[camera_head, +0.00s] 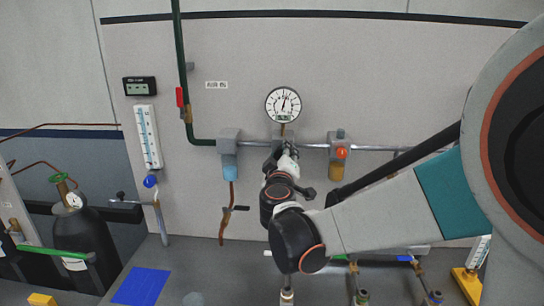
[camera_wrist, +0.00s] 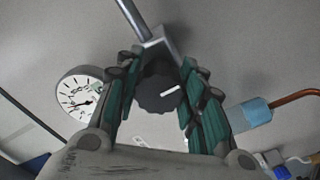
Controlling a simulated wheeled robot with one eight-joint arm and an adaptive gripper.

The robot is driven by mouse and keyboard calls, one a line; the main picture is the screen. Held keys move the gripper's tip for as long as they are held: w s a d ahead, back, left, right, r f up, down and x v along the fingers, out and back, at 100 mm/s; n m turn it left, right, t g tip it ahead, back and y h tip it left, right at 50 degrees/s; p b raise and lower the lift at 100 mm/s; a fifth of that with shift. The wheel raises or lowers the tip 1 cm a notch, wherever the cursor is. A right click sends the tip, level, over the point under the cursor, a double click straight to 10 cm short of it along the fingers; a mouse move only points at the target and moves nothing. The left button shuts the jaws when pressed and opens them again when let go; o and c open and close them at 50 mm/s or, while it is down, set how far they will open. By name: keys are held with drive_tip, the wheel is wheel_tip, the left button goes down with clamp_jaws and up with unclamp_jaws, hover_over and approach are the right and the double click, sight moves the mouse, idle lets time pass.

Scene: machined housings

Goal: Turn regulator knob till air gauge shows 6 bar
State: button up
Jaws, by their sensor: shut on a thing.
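The round white air gauge (camera_head: 283,105) is mounted on the wall above the pipe. Its needle appears to point roughly upward in the head view, but the numbers are too small to read. The gauge also shows tilted at left in the wrist view (camera_wrist: 78,93). The dark regulator knob (camera_wrist: 160,92) has a white mark on its face. My gripper (camera_head: 284,160) is at the regulator, just below the gauge, and hides the knob in the head view. In the wrist view, my gripper's green-padded fingers (camera_wrist: 161,84) are shut around the knob, one on each side.
A blue-bowled unit (camera_head: 230,172) hangs left of my gripper, with a copper tube below. A unit with an orange knob (camera_head: 341,153) is at right. A green pipe (camera_head: 179,50) with a red lever (camera_head: 180,97) is at left. A dark gas cylinder (camera_head: 82,235) stands lower left.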

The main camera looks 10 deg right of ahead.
drive_tip(key=shift+s+f+m, duration=0.1)
drive_tip(key=shift+m, duration=0.2)
drive_tip(key=o, duration=1.1)
drive_tip(key=v, duration=1.2)
